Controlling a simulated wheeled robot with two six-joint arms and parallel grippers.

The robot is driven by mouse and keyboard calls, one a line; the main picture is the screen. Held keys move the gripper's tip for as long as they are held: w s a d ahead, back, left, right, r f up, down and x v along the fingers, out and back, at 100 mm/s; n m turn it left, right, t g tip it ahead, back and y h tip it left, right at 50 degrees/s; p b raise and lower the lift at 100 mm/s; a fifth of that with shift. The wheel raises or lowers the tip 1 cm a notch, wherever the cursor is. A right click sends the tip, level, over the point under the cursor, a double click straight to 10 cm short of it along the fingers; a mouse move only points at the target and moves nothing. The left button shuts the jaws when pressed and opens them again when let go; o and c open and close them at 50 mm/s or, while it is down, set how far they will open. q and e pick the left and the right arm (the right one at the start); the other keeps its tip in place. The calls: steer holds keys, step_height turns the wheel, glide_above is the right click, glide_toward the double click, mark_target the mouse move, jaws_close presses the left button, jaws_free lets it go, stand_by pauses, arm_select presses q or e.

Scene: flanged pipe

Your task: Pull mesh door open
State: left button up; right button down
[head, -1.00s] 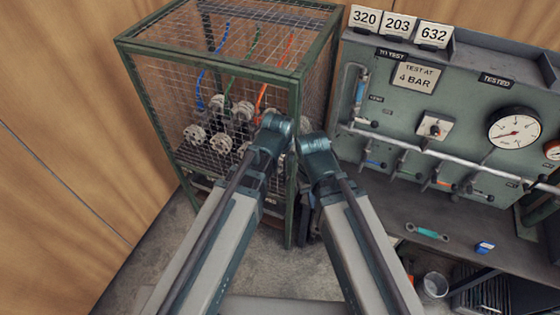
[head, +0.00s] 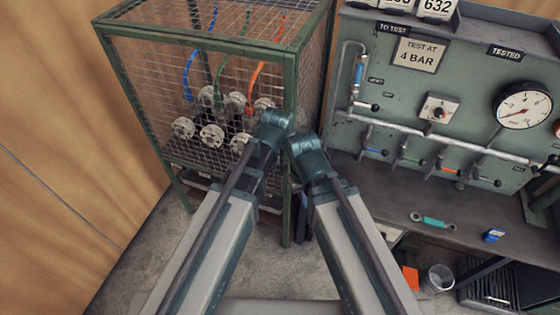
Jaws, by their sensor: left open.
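The mesh door (head: 150,90) is the wire front of a green-framed cage at the upper left of the head view. It looks shut against the frame. Behind the mesh are several grey flanged fittings (head: 212,138) and blue, green and orange hoses. My left gripper (head: 274,125) overlaps the cage's right front post in the picture. It is open, with its fingers mostly hidden behind my wrist, and I cannot tell whether it touches the door. My right arm ends just right of it, but its gripper is hidden from view.
A green test panel (head: 455,75) with a gauge (head: 522,106) and several valves stands right of the cage. A wooden wall (head: 60,120) borders the left.

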arm_select(q)
steer(key=b+x, duration=0.3)
steer(key=x, duration=0.1)
steer(key=shift+w+f, duration=0.1)
steer(key=shift+f, duration=0.1)
jaws_close()
stand_by(1.2)
